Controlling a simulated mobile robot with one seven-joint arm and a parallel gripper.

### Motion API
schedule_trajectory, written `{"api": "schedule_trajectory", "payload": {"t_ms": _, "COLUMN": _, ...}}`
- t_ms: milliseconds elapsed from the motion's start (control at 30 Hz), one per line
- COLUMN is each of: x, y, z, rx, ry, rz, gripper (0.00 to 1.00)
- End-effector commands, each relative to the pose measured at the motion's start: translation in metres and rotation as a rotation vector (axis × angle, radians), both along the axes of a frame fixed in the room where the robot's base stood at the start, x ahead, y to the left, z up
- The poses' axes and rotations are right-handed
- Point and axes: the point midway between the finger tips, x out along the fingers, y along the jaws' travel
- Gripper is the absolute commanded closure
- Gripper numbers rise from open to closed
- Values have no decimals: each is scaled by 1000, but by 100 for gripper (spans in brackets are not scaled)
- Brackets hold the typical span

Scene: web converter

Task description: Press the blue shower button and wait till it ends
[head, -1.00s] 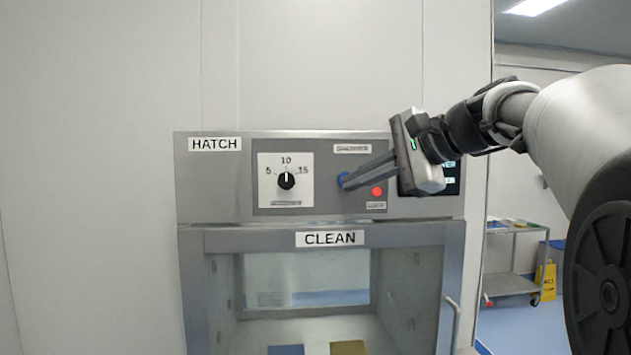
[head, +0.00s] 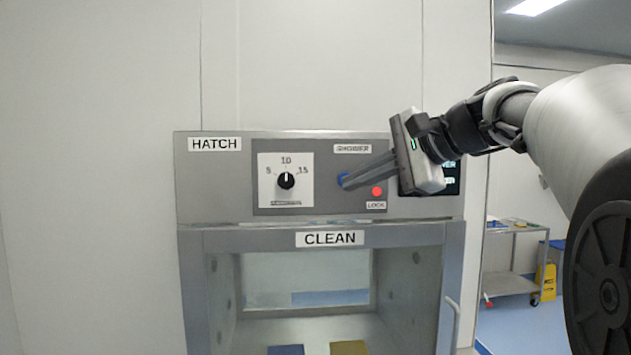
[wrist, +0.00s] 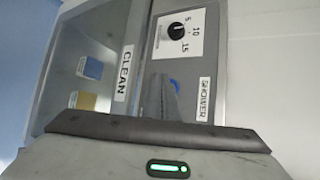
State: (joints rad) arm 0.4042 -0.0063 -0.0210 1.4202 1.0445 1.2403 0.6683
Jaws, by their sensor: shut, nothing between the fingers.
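The blue shower button (head: 343,179) sits on the grey control panel under the SHOWER label (head: 352,149). It also shows in the wrist view (wrist: 174,85), just past my fingertips. My gripper (head: 347,184) is shut and empty. Its fingertips are at the button and partly cover it. I cannot tell whether they touch it or whether the button is pushed in. A red lamp (head: 377,191) above the LOCK label is lit-looking. A dark display with pale text (head: 452,181) is mostly hidden behind my gripper.
A timer dial (head: 286,181) on a white plate points near 10. Below is the hatch window marked CLEAN (head: 330,239), with a blue item (head: 286,350) and a tan item (head: 349,348) inside. A door handle (head: 454,318) sticks out at the right. A cart (head: 514,283) stands far right.

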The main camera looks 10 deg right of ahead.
Motion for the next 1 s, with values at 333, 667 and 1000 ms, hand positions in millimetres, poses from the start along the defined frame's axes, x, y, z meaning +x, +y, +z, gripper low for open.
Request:
{"api": "schedule_trajectory", "payload": {"t_ms": 333, "x": 2, "y": 0, "z": 1, "rx": 0, "ry": 0, "rz": 0, "gripper": 100}}
{"api": "schedule_trajectory", "payload": {"t_ms": 667, "x": 9, "y": 0, "z": 0, "rx": 0, "ry": -1, "rz": 0, "gripper": 100}}
{"api": "schedule_trajectory", "payload": {"t_ms": 1000, "x": 10, "y": 0, "z": 0, "rx": 0, "ry": 0, "rz": 0, "gripper": 100}}
